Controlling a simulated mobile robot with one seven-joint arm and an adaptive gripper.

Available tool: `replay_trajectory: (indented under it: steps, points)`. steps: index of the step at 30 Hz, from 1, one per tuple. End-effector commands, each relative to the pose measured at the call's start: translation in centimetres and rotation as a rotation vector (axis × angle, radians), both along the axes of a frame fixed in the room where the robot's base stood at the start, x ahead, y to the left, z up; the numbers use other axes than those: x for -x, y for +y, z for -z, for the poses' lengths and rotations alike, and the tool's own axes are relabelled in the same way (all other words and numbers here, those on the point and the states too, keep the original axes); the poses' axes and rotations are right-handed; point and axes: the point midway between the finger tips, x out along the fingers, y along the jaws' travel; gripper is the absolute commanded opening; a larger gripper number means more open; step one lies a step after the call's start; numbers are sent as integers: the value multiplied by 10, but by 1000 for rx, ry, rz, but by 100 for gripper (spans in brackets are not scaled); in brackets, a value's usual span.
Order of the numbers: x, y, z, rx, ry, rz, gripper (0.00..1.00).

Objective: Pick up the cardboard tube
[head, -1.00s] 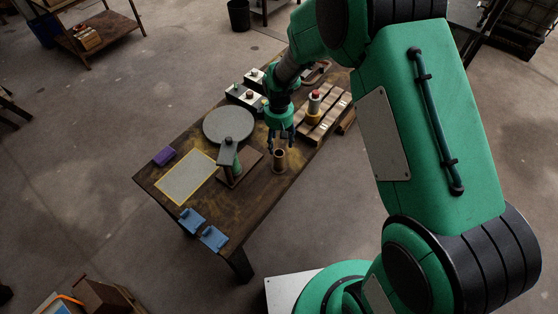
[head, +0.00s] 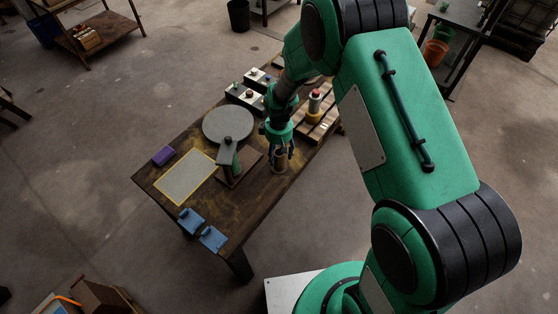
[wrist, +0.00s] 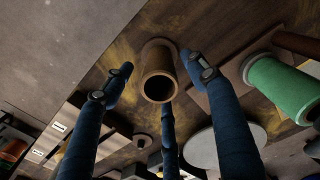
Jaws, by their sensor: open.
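The cardboard tube (head: 279,161) is a short brown hollow cylinder standing on the dark wooden table (head: 190,223). In the wrist view the tube (wrist: 159,72) shows its open end toward the camera. My gripper (head: 280,152) is right at the tube, coming down over its top. In the wrist view my gripper (wrist: 160,77) has its blue fingers spread, one on the left, one on the right and one below the tube. Gaps show between the left and right fingers and the tube. I cannot tell whether the lower finger touches it.
A green cylinder on a stand (head: 229,158) is close left of the tube, and also in the wrist view (wrist: 280,86). A grey disc (head: 228,124), a yellow-edged mat (head: 187,178), blue holders (head: 212,238), a purple block (head: 164,156) and a pallet (head: 319,128) share the table.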

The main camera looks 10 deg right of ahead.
Motion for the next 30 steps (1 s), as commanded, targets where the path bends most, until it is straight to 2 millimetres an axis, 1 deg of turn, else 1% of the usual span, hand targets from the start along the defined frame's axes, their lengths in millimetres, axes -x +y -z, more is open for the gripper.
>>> replay_trajectory:
  steps: [7,10,14,18,22,25,30]
  points:
    - [0,0,0,0,0,0,58]
    - [1,0,4,0,1,0,58]
    - [2,0,16,0,3,0,58]
    - [3,-1,33,0,3,0,58]
    - [2,-1,46,0,1,0,58]
    - [2,-1,51,0,1,0,58]
    - [2,-1,52,0,0,0,58]
